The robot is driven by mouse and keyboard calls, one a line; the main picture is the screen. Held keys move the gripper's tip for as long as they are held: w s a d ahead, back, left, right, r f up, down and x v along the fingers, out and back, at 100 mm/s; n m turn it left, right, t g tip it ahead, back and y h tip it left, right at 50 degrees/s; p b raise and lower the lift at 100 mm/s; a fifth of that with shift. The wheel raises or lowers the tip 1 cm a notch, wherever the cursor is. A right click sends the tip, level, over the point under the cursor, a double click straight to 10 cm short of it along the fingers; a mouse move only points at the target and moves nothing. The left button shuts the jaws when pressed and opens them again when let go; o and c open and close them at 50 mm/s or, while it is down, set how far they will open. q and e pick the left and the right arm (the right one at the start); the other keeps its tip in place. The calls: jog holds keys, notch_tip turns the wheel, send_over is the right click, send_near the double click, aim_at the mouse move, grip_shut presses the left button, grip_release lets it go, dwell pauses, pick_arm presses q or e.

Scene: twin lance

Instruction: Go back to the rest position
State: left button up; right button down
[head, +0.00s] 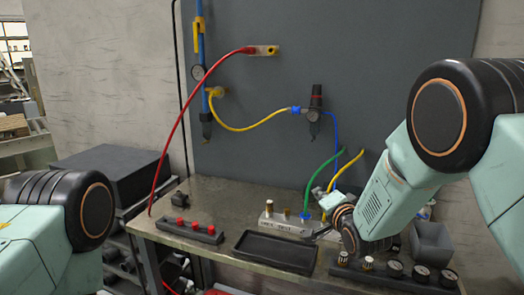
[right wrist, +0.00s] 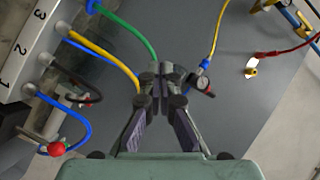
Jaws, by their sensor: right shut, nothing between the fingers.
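My right gripper (head: 320,234) is low over the workbench in the head view, beside the metal valve block (head: 284,222). In the right wrist view my right gripper (right wrist: 160,78) has its fingertips together, with nothing between them. The green hose (right wrist: 132,25) and the yellow hose (right wrist: 100,52) pass close to the fingers in that view; I cannot tell whether they touch. Only a link of my left arm shows at the lower left of the head view; its gripper is out of view.
The workbench (head: 215,200) bears a black tray (head: 275,252), a strip with red knobs (head: 188,230), a row of gauges (head: 392,268) and a grey bin (head: 432,240). A red hose (head: 192,95) hangs from the grey panel (head: 400,40). The pressure regulator (head: 314,112) is on the panel.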

jog(key=s+d+f+n+g, duration=0.1)
jog(key=s+f, duration=0.2)
jog(key=f, duration=0.1)
jog(key=s+d+f+n+g+h+b, duration=0.1)
jog(key=s+f+n, duration=0.1)
jog(key=f, duration=0.3)
jog(key=s+f+n+g, duration=0.1)
jog(key=s+f, duration=0.3)
jog(key=f, duration=0.1)
jog(key=shift+s+d+g+h+b, duration=0.3)
jog(key=shift+d+g, duration=0.1)
jog(key=s+d+f+n+g+b, duration=0.1)
jog(key=s+f+g+b, duration=0.2)
jog(key=s+f, duration=0.5)
jog(key=s+d+f+n+g+b, duration=0.2)
jog(key=s+f+g, duration=0.3)
jog(key=s, duration=1.5)
jog(key=s+d+f+n+g+h+b, duration=0.1)
jog(key=s+f+n+g+b, duration=0.1)
jog(key=s+f, duration=1)
jog(key=s+g+b, duration=0.1)
jog(key=s+g, duration=0.1)
jog(key=shift+s+d+f+b, duration=0.2)
jog(key=shift+s+f+b, duration=0.15)
jog(key=shift+s+f, duration=0.05)
